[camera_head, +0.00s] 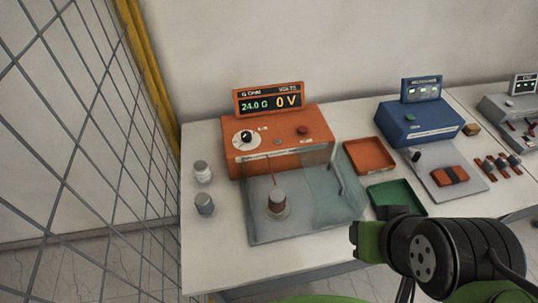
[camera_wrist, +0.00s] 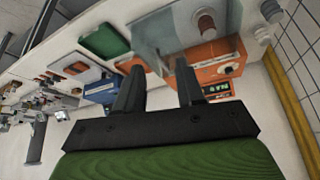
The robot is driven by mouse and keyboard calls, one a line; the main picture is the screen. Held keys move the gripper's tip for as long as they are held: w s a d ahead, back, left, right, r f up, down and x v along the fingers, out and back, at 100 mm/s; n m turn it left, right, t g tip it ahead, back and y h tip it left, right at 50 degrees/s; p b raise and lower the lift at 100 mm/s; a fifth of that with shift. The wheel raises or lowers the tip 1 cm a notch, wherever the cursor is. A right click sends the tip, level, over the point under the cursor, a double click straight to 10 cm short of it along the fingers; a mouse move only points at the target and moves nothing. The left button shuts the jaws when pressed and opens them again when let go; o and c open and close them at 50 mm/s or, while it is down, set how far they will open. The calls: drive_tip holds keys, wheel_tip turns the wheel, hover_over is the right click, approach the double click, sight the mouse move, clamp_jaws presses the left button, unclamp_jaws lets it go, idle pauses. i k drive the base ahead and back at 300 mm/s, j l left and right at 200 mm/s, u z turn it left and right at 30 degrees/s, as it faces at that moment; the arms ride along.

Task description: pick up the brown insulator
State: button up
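The brown insulator (camera_head: 276,203) is a short brown cylinder with a grey top. It stands upright on a grey plate in front of the orange tester (camera_head: 280,140). It also shows near the top of the wrist view (camera_wrist: 206,24), where the scene looks upside down. My gripper (camera_wrist: 157,68) is open and empty, its two dark fingers apart. In the camera_head view my green and black wrist is at the lower right, right of the insulator and in front of the green tray; its fingertips are hard to make out there.
A white-topped (camera_head: 203,172) and a grey cylinder (camera_head: 205,204) stand at the table's left. A clear panel stands right of the insulator. An orange tray (camera_head: 370,155), a green tray (camera_head: 393,197) and a blue device (camera_head: 420,122) lie further right. A mesh fence (camera_head: 80,120) borders the left.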

sight(277, 198)
drive_tip(key=l+u, duration=0.15)
drive_tip(key=u, duration=0.3)
drive_tip(key=l+u, duration=0.2)
drive_tip(key=u, duration=0.3)
drive_tip(key=l+u, duration=0.15)
drive_tip(key=u, duration=0.3)
drive_tip(key=k+l+u, duration=0.1)
drive_tip(key=u, duration=0.4)
drive_tip(key=l+u, duration=0.2)
drive_tip(key=u, duration=0.25)
drive_tip(key=k+u, duration=0.15)
drive_tip(key=u, duration=0.35)
drive_tip(key=k+l+u, duration=0.1)
drive_tip(key=u, duration=0.35)
drive_tip(key=k+u, duration=0.15)
drive_tip(key=u, duration=0.35)
